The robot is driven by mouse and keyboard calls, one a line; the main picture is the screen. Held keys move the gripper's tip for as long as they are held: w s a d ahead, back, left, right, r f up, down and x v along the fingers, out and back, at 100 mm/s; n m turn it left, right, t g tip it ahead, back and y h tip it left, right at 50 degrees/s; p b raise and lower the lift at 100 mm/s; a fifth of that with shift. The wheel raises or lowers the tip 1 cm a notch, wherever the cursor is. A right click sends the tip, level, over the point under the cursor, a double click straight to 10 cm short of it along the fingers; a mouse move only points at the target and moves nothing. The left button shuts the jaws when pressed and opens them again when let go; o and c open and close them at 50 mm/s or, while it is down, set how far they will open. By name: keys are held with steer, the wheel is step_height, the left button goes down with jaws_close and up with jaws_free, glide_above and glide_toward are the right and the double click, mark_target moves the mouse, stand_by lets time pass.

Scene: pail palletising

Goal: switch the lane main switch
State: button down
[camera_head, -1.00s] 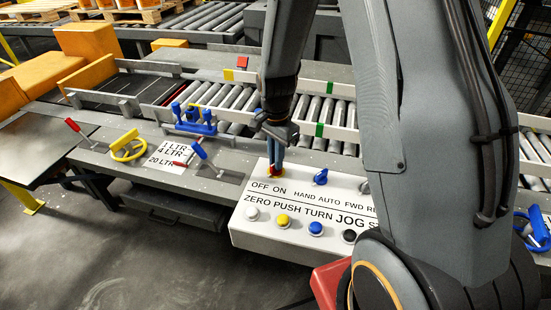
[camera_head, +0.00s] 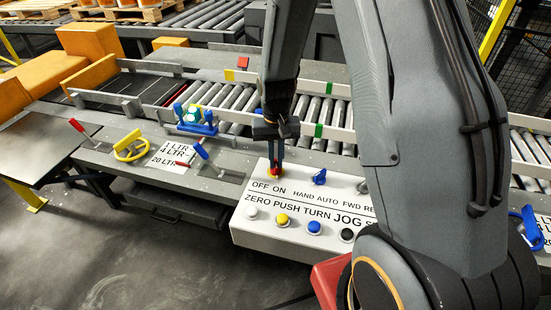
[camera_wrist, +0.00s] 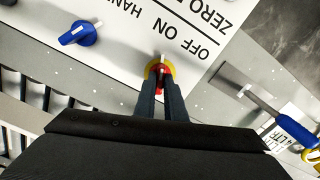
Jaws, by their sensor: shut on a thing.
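The lane main switch is a red knob on a yellow plate (camera_head: 273,177), by the OFF ON lettering on the white control panel (camera_head: 240,228). In the wrist view the switch (camera_wrist: 153,72) shows just beyond my fingertips, with a white mark at its upper side. My gripper (camera_head: 276,168) points down at it from above and is shut on the red knob; it also shows in the wrist view (camera_wrist: 162,97). The fingers hide part of the knob, and I cannot tell whether it stands at OFF or ON.
A blue selector knob (camera_head: 320,177) sits right of the switch. White, yellow, blue and black buttons line the panel's front, the yellow one (camera_head: 282,219) among them. A yellow handwheel (camera_head: 131,147) and blue-handled lever (camera_head: 201,151) are to the left. Roller conveyor (camera_head: 310,110) runs behind.

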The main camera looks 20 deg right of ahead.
mark_target(276, 163)
steer(key=shift+w+r+n, duration=0.1)
steer(key=shift+w+n, duration=0.05)
steer(key=shift+n, duration=1.05)
steer(key=c, duration=1.8)
jaws_free()
steer(key=shift+r+b, duration=0.65)
steer(key=shift+r, duration=3.25)
steer(key=shift+t, duration=0.6)
steer(key=s+r, duration=0.1)
steer(key=s, duration=0.4)
steer(key=s+r, duration=0.2)
steer(key=s, duration=0.3)
steer(key=s+r, duration=0.1)
steer(key=s, duration=0.4)
steer(key=shift+s+a+r, duration=0.15)
steer(key=shift+r, duration=0.15)
